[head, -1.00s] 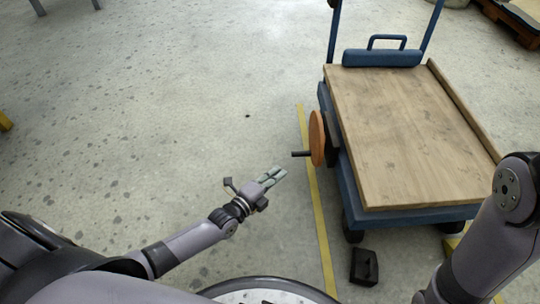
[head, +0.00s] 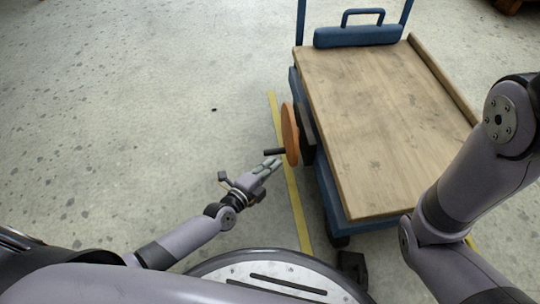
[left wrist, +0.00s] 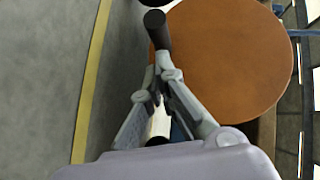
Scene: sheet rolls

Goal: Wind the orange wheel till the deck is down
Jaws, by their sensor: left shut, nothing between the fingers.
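The orange wheel (head: 290,134) stands on edge on the left side of the blue cart, with a dark crank handle (head: 274,152) sticking out to the left. The wooden deck (head: 385,125) is the flat top of the cart. My left gripper (head: 272,165) is shut and empty, just in front of the handle. In the left wrist view the wheel (left wrist: 225,60) fills the upper right, and the handle (left wrist: 157,30) lies just beyond the fingertips (left wrist: 158,85). I cannot tell whether they touch. My right arm shows at the right, but its gripper is out of view.
A blue toolbox-like piece with a handle (head: 355,36) sits at the deck's far end. A yellow floor line (head: 290,190) runs beside the cart. A black block (head: 352,268) is on the floor near the cart's front. Open floor lies to the left.

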